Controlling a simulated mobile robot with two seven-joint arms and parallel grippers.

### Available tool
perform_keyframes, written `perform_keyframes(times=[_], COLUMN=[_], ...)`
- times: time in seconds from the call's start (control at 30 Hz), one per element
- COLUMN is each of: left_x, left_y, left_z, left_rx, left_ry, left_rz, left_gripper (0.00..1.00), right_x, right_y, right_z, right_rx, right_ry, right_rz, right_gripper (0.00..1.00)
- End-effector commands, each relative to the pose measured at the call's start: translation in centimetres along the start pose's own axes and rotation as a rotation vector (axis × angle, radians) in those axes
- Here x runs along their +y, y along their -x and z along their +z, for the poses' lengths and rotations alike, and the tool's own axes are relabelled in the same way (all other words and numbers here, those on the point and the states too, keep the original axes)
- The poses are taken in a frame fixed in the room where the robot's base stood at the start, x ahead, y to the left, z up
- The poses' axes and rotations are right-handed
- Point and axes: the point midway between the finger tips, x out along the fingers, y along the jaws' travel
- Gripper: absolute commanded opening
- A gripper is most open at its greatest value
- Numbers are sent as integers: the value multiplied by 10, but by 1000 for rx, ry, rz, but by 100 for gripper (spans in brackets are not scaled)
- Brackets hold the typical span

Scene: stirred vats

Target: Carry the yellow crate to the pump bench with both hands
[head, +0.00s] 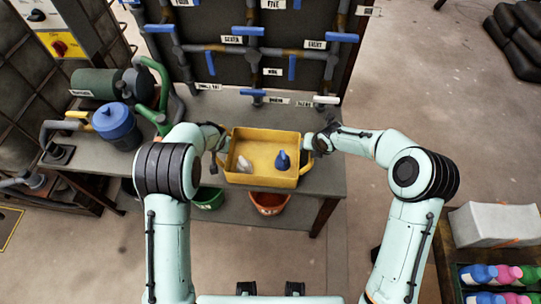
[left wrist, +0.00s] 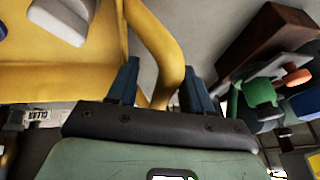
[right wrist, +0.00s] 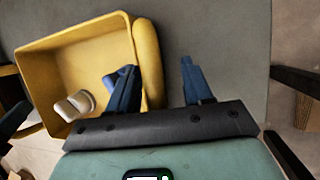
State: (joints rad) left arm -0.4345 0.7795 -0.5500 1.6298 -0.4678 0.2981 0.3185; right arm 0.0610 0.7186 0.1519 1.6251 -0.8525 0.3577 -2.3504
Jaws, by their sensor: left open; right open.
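The yellow crate (head: 262,181) is at the front of the grey pump bench (head: 330,178); I cannot tell whether it rests fully on the top. A white bottle (head: 244,164) and a blue bottle (head: 282,160) are in it. My left gripper (head: 217,158) is at the crate's left end. In the left wrist view its open fingers (left wrist: 163,85) stand either side of the yellow handle (left wrist: 165,45). My right gripper (head: 314,148) is at the right end. In the right wrist view its open fingers (right wrist: 157,82) stand either side of the other handle (right wrist: 149,55).
A blue lidded pot (head: 117,127) and a green pump (head: 95,85) stand left on the bench. A pipe panel (head: 262,60) rises behind. Green (head: 208,199) and orange (head: 268,203) buckets sit below. A rack of coloured bottles (head: 495,275) is at lower right.

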Motion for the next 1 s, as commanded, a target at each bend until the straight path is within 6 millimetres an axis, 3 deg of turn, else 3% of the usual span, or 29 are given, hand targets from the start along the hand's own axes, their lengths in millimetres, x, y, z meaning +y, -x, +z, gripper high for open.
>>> perform_keyframes(times=[0.17, 0.4, 0.6, 0.83, 1.0], left_x=[1, 1, 1, 0, 0], left_y=[26, 78, 108, 118, 117], left_z=[-2, -2, -2, -1, -1], left_rx=[6, 5, 3, 0, 0], left_ry=[0, -1, 0, 0, 0], left_rz=[3, 3, 3, 1, 1], left_gripper=[50, 50, 50, 50, 50], right_x=[0, 0, 0, -1, -1], right_y=[0, 0, 0, 10, 41], right_z=[0, 0, 0, 1, 1], right_rx=[0, 0, 0, -3, -4], right_ry=[0, 0, 0, -1, -1], right_rz=[0, 0, 0, 0, 0], right_gripper=[50, 50, 50, 50, 50])
